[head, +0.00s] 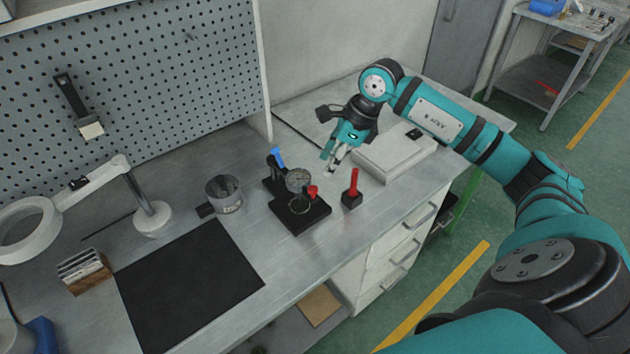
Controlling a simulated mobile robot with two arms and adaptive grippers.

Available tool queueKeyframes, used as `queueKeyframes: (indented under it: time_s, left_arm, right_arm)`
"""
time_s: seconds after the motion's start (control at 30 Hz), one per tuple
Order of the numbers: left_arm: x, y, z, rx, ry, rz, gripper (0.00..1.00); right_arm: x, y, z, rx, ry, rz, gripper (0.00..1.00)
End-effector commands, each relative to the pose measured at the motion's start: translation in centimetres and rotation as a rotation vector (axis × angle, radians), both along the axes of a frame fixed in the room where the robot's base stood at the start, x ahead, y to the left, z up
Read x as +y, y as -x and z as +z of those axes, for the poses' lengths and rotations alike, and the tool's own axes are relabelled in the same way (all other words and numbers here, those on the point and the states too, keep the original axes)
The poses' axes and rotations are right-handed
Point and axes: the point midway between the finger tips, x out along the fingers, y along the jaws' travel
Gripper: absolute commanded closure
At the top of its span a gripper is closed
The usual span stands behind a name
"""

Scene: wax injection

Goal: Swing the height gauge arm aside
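The height gauge stands on the bench as a black base (304,213) with a round dial (299,180), a blue lever (278,157) at its back left and a red knob (313,192) at its right. Which part is its swinging arm is hard to tell at this size. My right gripper (331,165) hangs in the air above and to the right of the gauge, apart from it. Its fingers look spread, with nothing between them. My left gripper is not in view.
A red-handled block (352,190) stands just right of the gauge. A grey case (394,153) lies behind it. A metal cup (224,194) stands left of the gauge, near a black mat (186,286). A magnifier lamp (152,216) stands further left.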

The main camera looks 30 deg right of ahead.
Motion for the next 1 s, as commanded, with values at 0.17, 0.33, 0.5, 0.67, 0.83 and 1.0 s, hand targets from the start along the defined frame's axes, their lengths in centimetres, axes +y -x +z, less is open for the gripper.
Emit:
queueKeyframes:
  time_s: [0.17,0.33,0.5,0.67,0.83,1.0]
  left_arm:
    - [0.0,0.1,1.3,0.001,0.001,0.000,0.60]
    - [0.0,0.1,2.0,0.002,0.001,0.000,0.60]
    - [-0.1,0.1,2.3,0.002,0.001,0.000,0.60]
    - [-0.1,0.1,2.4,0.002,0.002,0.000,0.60]
    - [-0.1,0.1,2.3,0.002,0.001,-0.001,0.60]
    - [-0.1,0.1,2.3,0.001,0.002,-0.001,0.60]
  right_arm:
    - [1.3,-0.9,-3.5,0.005,-0.005,0.002,0.67]
    - [2.2,-1.7,-6.3,0.002,-0.004,0.001,0.67]
    - [2.6,-2.2,-8.0,0.000,-0.003,-0.001,0.67]
    - [2.8,-2.3,-8.5,0.000,-0.002,0.002,0.67]
    - [2.7,-2.3,-8.6,0.000,-0.001,0.001,0.67]
    - [2.7,-2.3,-8.5,0.000,-0.001,0.000,0.84]
